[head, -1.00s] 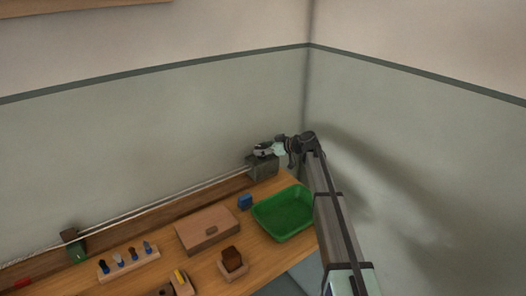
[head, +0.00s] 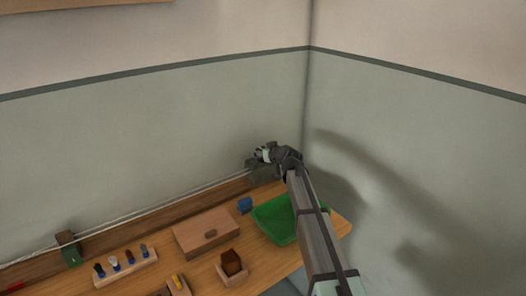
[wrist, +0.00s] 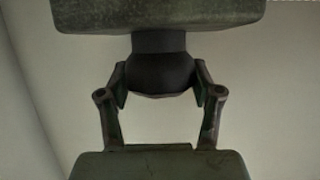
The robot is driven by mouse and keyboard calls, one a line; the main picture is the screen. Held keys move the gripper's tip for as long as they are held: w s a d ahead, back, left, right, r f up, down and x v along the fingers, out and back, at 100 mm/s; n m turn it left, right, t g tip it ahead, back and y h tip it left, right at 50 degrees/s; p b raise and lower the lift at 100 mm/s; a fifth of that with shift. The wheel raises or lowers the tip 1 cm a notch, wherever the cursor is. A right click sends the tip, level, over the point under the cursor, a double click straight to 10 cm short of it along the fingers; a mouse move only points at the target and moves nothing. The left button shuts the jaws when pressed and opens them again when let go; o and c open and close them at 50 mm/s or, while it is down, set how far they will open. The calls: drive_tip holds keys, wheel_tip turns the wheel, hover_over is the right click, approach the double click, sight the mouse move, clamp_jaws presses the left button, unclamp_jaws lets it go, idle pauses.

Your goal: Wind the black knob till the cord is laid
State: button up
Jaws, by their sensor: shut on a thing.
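The black knob (wrist: 160,72) shows in the wrist view, sticking out from a grey-green housing (wrist: 160,14). My gripper (wrist: 160,82) has its two fingers on either side of the knob, shut on it. In the head view my gripper (head: 264,157) is at the housing at the far right end of the bench, and my arm hides most of the housing and the knob. The pale cord (head: 150,209) runs along the back of the bench from the far left toward that housing.
A green tray (head: 275,224) stands just in front of the housing, partly behind my arm. A blue block (head: 244,205), a wooden box (head: 208,233), a rack of small tools (head: 126,267) and a small holder with a brown block (head: 232,264) lie on the bench. Wall corner close behind.

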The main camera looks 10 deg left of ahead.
idle(0.4)
drive_tip(key=o, duration=1.1)
drive_tip(key=shift+w+a, duration=0.1)
drive_tip(key=shift+o, duration=0.2)
drive_tip(key=v, duration=1.2)
drive_tip(key=shift+f, duration=0.15)
